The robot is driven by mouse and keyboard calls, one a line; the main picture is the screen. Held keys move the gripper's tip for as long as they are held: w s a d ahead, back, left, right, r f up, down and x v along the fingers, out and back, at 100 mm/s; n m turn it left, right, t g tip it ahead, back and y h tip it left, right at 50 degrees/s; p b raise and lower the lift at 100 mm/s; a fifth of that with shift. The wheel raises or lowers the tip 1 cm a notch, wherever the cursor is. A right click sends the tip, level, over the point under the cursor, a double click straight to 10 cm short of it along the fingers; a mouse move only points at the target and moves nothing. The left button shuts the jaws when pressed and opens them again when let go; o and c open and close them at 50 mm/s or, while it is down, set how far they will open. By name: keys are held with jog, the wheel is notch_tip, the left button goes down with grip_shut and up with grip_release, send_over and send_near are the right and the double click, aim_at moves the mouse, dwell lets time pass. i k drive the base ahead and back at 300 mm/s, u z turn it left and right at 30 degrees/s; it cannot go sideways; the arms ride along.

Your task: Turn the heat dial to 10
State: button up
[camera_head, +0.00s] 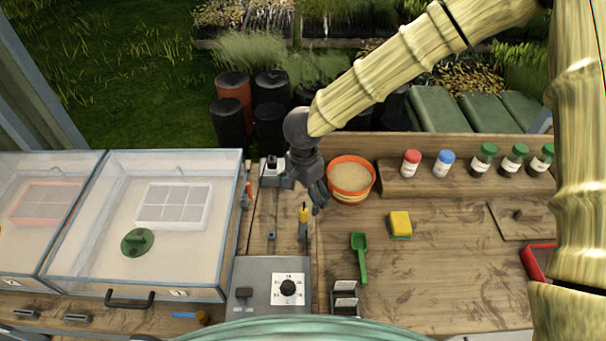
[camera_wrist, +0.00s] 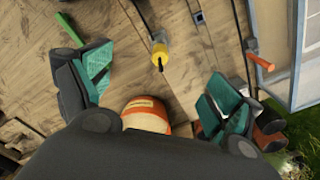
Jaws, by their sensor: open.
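The heat dial (camera_head: 288,289) is a black round knob on a white square scale, set in a grey panel at the front of the bench. Its numbers and pointer are too small to read surely. My gripper (camera_head: 318,197) is open and empty. It hangs over the back of the bench, beside the sand-filled orange pot and well behind the dial. In the wrist view its teal-padded fingers (camera_wrist: 160,85) are spread wide. The dial does not show in the wrist view.
A yellow-handled tool (camera_head: 303,215), green trowel (camera_head: 358,258), sponge (camera_head: 400,224) and orange pot (camera_head: 351,179) stand nearby. A clear-lidded case (camera_head: 150,288) is at left.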

aim_at(288, 288)
jog(key=u, duration=0.05)
jog(key=k, duration=1)
jog(key=z, duration=0.05)
